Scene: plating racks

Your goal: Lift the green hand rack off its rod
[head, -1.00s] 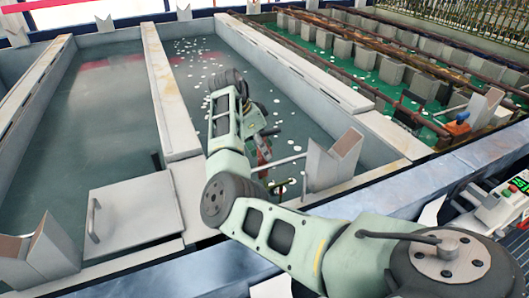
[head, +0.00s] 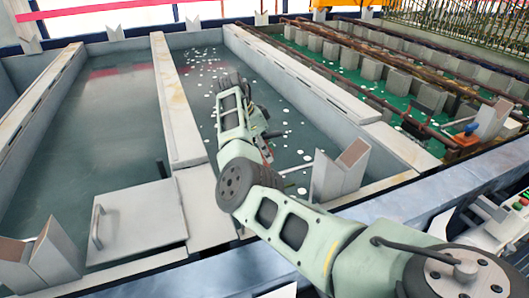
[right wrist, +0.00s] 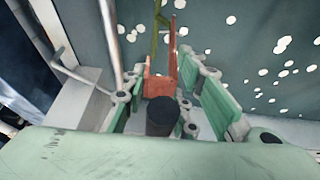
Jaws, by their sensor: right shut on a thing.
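My right gripper (right wrist: 162,75) is shut on a red-brown upright part of the green hand rack (right wrist: 173,38), between its green finger plates. A thin green part of the rack shows beyond it at the top of the right wrist view. A dark round end stands in front, low between the fingers. A grey metal rod (right wrist: 109,42) runs just left of the gripper; I cannot tell whether the rack touches it. In the head view, the rod (head: 297,168) sticks out left from a grey post, and my arm hides most of the rack. My left gripper is not in view.
The grey V-shaped post (head: 338,172) stands on the near tank edge. The tank water (head: 205,60) has pale floating spots. A wide wall (head: 172,100) divides it from the left tank. A square lid with a handle (head: 140,222) lies at the near left.

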